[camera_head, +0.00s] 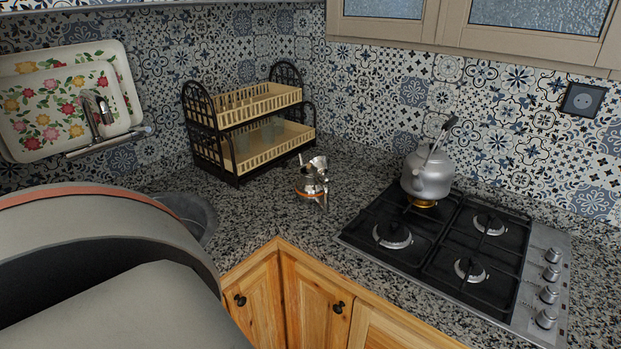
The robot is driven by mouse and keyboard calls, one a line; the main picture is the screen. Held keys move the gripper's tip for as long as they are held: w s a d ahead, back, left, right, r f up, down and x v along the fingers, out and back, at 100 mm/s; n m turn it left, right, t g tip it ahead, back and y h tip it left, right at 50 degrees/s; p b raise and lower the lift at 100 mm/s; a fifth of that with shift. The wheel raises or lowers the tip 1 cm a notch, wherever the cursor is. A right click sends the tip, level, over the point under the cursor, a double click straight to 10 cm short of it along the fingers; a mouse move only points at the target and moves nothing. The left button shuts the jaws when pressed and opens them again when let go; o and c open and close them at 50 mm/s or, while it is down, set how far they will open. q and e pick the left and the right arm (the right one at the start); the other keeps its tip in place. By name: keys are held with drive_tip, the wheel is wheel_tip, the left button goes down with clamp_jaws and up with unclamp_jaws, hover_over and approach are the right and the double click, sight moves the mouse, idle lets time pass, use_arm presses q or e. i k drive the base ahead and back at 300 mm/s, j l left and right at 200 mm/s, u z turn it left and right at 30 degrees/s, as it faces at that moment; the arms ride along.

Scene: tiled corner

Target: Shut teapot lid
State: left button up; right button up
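A small shiny silver teapot (312,184) stands on the granite counter, between the dish rack and the stove. Its top part stands up at an angle and looks like a raised lid (319,163), though it is small and reflective. A larger grey kettle (428,178) with a dark-tipped handle sits on the back left burner, and its lid looks shut. My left arm fills the lower left of the view, and its gripper is not seen. My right gripper is not in view.
A black two-tier dish rack (228,150) with cream trays and cups stands behind and left of the teapot. The black gas stove (455,262) lies to the right. A faucet (96,112) and dark sink (190,212) are left. Counter before the teapot is clear.

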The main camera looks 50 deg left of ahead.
sight(317, 166)
drive_tip(key=l+u, duration=0.15)
drive_tip(key=u, duration=1.5)
